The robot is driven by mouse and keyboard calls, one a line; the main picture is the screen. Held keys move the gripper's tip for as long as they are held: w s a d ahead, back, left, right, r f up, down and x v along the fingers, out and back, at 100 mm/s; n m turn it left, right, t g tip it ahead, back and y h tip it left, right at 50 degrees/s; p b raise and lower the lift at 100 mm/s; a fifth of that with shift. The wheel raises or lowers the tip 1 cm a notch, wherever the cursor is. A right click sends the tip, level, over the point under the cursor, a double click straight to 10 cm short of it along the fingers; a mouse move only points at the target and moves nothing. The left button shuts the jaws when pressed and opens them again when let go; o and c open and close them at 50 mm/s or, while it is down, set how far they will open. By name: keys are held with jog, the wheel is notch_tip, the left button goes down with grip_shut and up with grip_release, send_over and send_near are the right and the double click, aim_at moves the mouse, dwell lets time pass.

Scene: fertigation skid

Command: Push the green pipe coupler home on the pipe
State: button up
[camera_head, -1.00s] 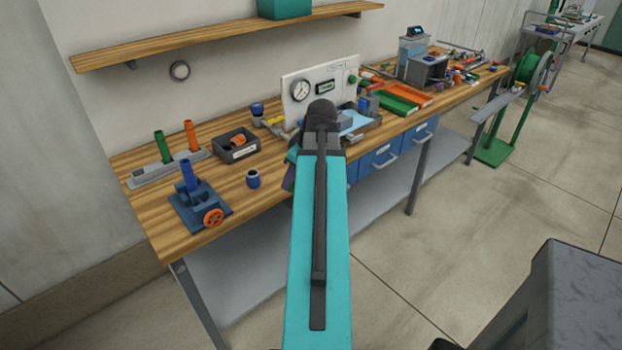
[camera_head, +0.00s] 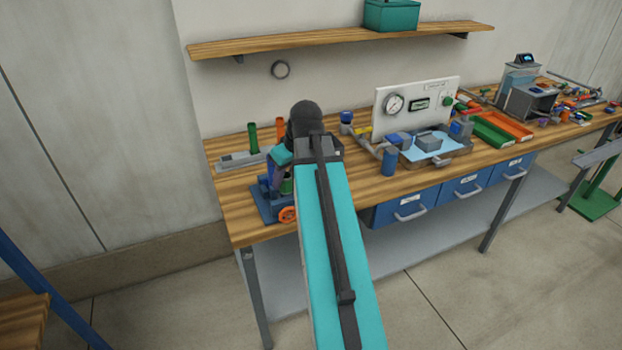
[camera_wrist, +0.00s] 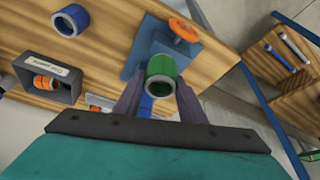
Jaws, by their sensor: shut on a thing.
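The green pipe coupler (camera_wrist: 165,66) shows nearly end-on in the wrist view, with a pale rim around a dark bore. My gripper (camera_wrist: 160,88) is shut on it, one finger on each side. The coupler (camera_head: 287,187) also shows just below my gripper (camera_head: 278,178) in the head view, over the blue pipe stand (camera_head: 268,206) with its orange handwheel (camera_head: 288,214). The stand (camera_wrist: 136,62) lies behind the coupler in the wrist view. The stand's upright blue pipe is mostly hidden; whether the coupler is around it or just above it I cannot tell.
A grey rack (camera_head: 240,161) with an upright green pipe (camera_head: 252,138) and orange pipe (camera_head: 280,130) stands behind. In the wrist view, a blue ring (camera_wrist: 70,20) and a dark bin (camera_wrist: 48,78) with orange fittings lie left. A gauge panel (camera_head: 417,105) stands right.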

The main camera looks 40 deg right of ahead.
jog(key=w+a+r, duration=0.1)
jog(key=w+a, duration=0.2)
jog(key=a, duration=0.7)
jog(key=w+a+r, duration=0.2)
jog(key=w+a, duration=0.2)
jog(key=a, duration=0.6)
jog(key=w+a+r, duration=0.1)
jog(key=w+a, duration=0.3)
jog(key=a, duration=0.6)
jog(key=shift+a+r, duration=0.2)
jog(key=shift+r, duration=0.15)
jog(key=shift+a, duration=0.1)
